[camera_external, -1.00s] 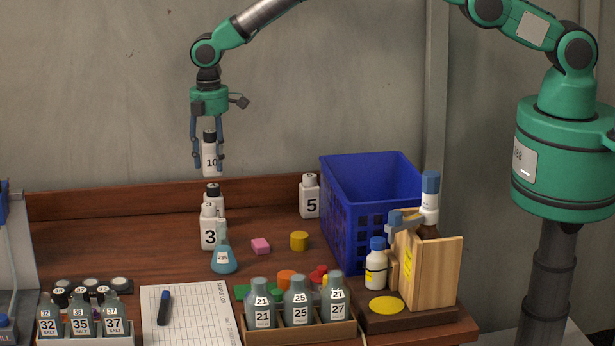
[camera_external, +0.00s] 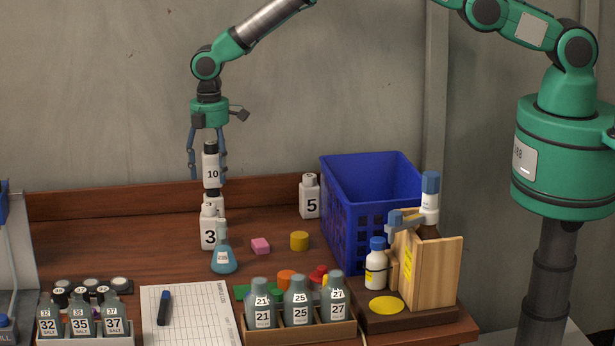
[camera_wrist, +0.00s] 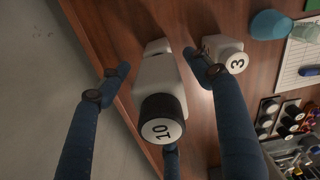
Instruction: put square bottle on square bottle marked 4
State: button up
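A white square bottle marked 10 with a black cap (camera_external: 211,170) stands upright between the fingers of my gripper (camera_external: 206,176). The gripper is open around it, with a clear gap at the left finger in the wrist view (camera_wrist: 158,70). The bottle (camera_wrist: 162,95) appears to rest on top of another white, black-capped bottle (camera_external: 214,203). That lower bottle stands behind the bottle marked 3 (camera_external: 208,236), and its number is hidden. Part of it shows beneath bottle 10 in the wrist view (camera_wrist: 157,46).
A blue flask (camera_external: 223,260) stands close in front of bottle 3. A bottle marked 5 (camera_external: 310,198) stands near the back ledge, left of a blue crate (camera_external: 345,225). Pink (camera_external: 260,246) and yellow (camera_external: 299,241) blocks lie on the table. Racked bottles line the front.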

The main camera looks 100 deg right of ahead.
aim_at(212, 143)
jog(key=shift+r, duration=0.15)
notch_tip(212, 143, up, 12)
jog(key=shift+f+b, duration=0.1)
jog(key=shift+b, duration=0.85)
dwell(0.5)
